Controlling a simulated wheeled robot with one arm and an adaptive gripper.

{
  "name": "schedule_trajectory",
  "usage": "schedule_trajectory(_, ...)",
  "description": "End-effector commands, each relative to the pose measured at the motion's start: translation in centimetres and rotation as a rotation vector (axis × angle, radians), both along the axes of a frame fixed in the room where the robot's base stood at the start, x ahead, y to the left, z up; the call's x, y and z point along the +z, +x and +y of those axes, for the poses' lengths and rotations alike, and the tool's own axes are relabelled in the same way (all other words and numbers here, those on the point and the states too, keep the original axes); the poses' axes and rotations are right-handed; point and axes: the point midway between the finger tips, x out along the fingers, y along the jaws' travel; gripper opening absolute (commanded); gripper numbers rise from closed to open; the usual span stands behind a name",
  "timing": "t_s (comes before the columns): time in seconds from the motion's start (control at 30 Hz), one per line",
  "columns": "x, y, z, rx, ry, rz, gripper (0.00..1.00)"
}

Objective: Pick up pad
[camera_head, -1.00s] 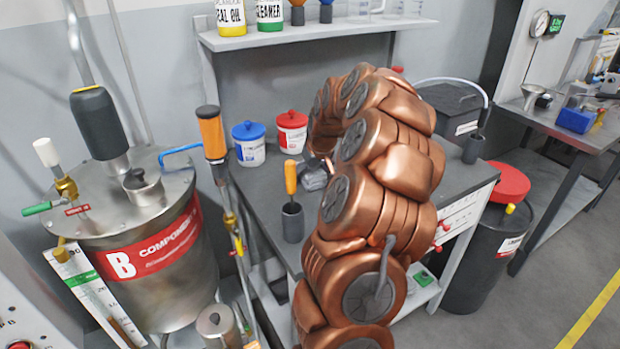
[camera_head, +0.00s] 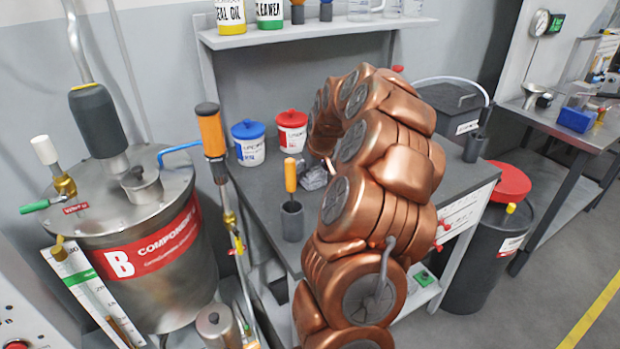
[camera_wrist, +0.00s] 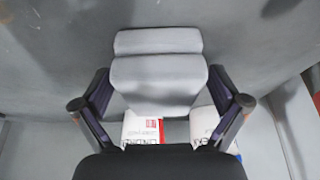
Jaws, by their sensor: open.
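In the wrist view a pale grey, rounded, block-like thing, which looks like the pad (camera_wrist: 158,80), shows between my gripper's fingers, with a second similar layer behind it. My gripper (camera_wrist: 160,100) is open, with one dark finger on each side and a gap to the grey block. I cannot tell how near the fingers are to it in depth. In the head view a small grey lumpy thing (camera_head: 314,176) lies on the workbench (camera_head: 262,195) beside my copper arm. I cannot tell whether it is the pad; my arm hides much of this spot.
A blue-lidded jar (camera_head: 249,146) and a red-lidded jar (camera_head: 291,133) stand at the bench's back. An orange-handled tool stands in a dark cup (camera_head: 292,222) at the front left. A steel tank (camera_head: 150,250) is left of the bench. A dark box (camera_head: 450,100) stands on the right.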

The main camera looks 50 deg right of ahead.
Motion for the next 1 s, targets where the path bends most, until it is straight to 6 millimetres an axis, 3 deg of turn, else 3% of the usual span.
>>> schedule_trajectory(0.07,0.0,0.0,0.0,0.0,0.0,0.0,0.96)
schedule_trajectory(0.67,0.01,-0.01,-0.01,0.0,0.0,0.0,0.33)
schedule_trajectory(1.0,0.39,0.0,0.0,0.0,0.0,0.0,0.33)
